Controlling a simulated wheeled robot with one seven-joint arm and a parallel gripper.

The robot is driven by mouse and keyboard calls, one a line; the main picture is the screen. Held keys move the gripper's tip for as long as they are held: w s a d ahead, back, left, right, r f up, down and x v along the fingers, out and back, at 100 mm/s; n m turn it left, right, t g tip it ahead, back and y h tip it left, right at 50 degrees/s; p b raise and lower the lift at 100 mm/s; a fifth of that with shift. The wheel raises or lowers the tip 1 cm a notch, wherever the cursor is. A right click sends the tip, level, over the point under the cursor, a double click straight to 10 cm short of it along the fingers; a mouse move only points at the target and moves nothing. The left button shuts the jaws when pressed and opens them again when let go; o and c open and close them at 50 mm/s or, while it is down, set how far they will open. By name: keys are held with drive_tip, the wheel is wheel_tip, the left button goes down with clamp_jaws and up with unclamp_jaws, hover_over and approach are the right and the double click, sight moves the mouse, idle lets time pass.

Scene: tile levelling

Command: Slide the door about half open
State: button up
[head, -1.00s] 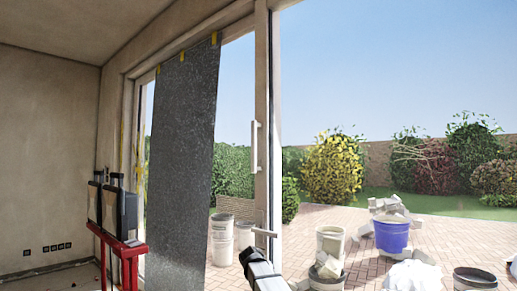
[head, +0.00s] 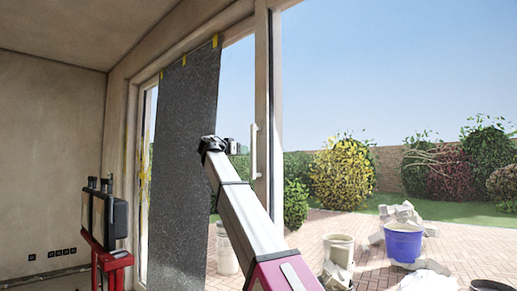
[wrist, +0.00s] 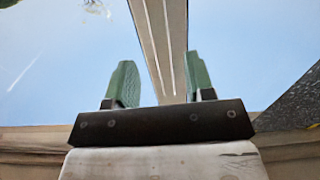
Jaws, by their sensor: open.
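The sliding glass door has a pale upright frame (head: 262,90) with a long vertical handle (head: 254,150). My gripper (head: 229,146) is raised in front of the glass, just left of the handle in the head view; the gap in depth is hard to judge. In the wrist view my gripper (wrist: 162,82) shows two green fingers spread apart with nothing held between them. A pale grooved bar (wrist: 163,40), apparently part of the door frame, runs up behind them. The handle cannot be made out for certain in the wrist view.
A dark speckled sheet (head: 180,150) is taped over the glass on the left. A red stand (head: 108,258) with black items is at the lower left. Outside are a blue bucket (head: 403,242), a pale bucket (head: 338,250), rubble and shrubs.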

sight(252, 146)
drive_tip(key=shift+h, duration=0.3)
drive_tip(key=w+d+r, duration=0.1)
drive_tip(key=w+d, duration=0.3)
drive_tip(key=w+d+r, duration=0.1)
drive_tip(key=w+d, duration=0.2)
drive_tip(key=shift+w+d+r, duration=0.1)
drive_tip(key=shift+r, duration=0.25)
clamp_jaws()
drive_tip(key=shift+d, duration=0.1)
